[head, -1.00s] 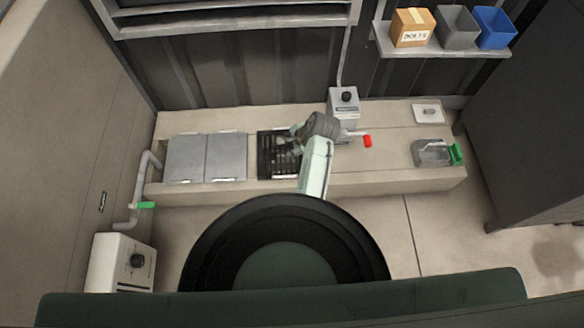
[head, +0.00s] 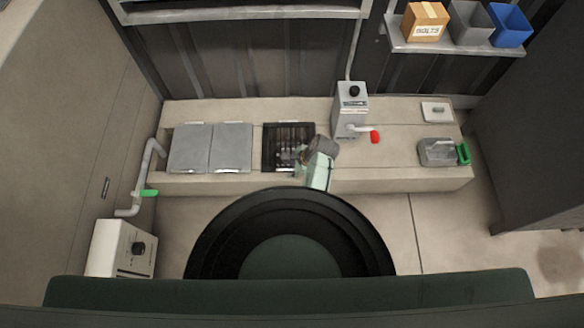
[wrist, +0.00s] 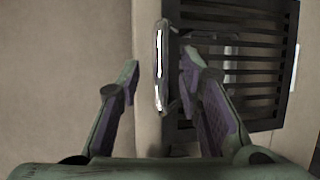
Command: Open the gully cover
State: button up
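The gully cover looks to be the dark slatted grate (head: 276,146) in the middle of the bench-like ledge, and it appears to lie flat. In the wrist view the slatted grate (wrist: 233,58) fills the upper right. A shiny metal handle bar (wrist: 159,65) stands along its near edge. My gripper (wrist: 160,70) is open, with one finger on each side of the bar in the picture; I cannot tell whether either finger touches it. In the head view my gripper, near the grate's lower right corner, is mostly hidden by my own arm.
Two grey lids (head: 211,147) lie left of the grate. A grey box with a red-tipped lever (head: 374,137) stands to the right. A metal container with a green handle (head: 463,153) sits farther right. A pipe with a green lever (head: 149,193) is at the left wall.

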jog(key=shift+c, duration=0.5)
grip_shut()
dwell(0.5)
